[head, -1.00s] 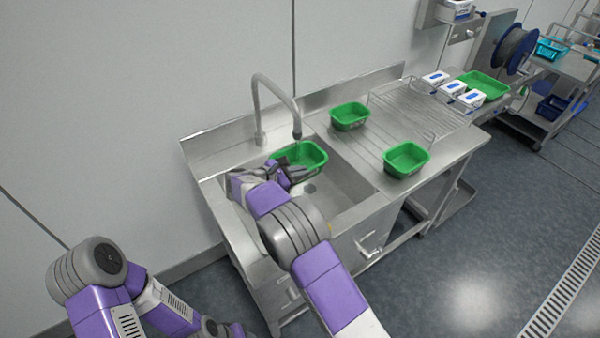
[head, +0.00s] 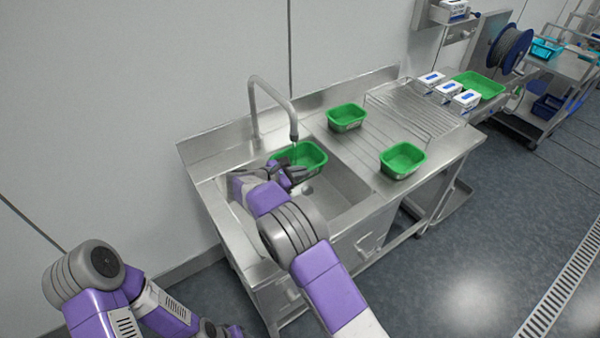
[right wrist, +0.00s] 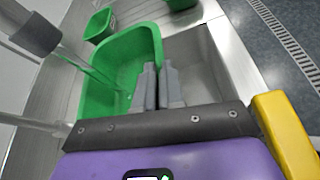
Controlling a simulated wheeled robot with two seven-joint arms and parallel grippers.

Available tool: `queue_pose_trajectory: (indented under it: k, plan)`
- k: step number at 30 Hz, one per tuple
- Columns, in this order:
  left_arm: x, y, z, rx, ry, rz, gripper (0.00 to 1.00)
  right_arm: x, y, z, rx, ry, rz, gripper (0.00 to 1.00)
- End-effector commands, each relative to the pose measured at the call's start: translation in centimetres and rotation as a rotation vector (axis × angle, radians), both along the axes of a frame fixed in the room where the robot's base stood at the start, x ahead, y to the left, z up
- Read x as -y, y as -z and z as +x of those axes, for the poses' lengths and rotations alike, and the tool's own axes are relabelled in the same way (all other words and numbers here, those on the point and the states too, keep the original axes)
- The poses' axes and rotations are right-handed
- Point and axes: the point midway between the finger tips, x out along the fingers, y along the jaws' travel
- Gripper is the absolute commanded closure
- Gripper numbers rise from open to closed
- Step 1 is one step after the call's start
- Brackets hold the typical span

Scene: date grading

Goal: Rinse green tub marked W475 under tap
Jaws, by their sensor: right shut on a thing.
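A green tub (head: 313,152) is in the sink basin (head: 338,187) under the grey tap (head: 293,128). My right gripper (head: 297,172) is shut on the tub's near wall. In the right wrist view the fingers (right wrist: 158,90) are close together at the wall of the tub (right wrist: 97,98). A thin stream (right wrist: 98,74) seems to run from the tap spout (right wrist: 35,35) into the tub. No mark on the tub can be read. Part of my left arm is at the lower left; its gripper (head: 222,330) is low at the bottom edge, its jaws unclear.
Two more green tubs stand on the drainboard, one at the back (head: 346,117) and one at the front (head: 403,160). A wire rack (head: 405,108) lies beyond them. White boxes (head: 448,92) and a green tray (head: 482,85) are farther right. The sink walls surround the held tub.

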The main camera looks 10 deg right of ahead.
Motion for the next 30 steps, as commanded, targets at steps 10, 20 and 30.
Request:
queue_pose_trajectory:
  k: [10,20,30]
  plan:
    - [0.0,-0.2,0.0,0.0,0.0,0.0,0.57,-0.4,-0.1,-0.1,0.001,-0.001,0.0,1.0]
    - [0.0,-0.5,0.0,0.0,0.0,0.0,0.57,-1.2,-0.1,-0.4,0.001,-0.001,0.0,1.0]
    - [0.0,-0.4,0.0,0.0,0.0,0.0,0.57,-1.1,0.0,-0.4,0.001,0.0,0.0,1.0]
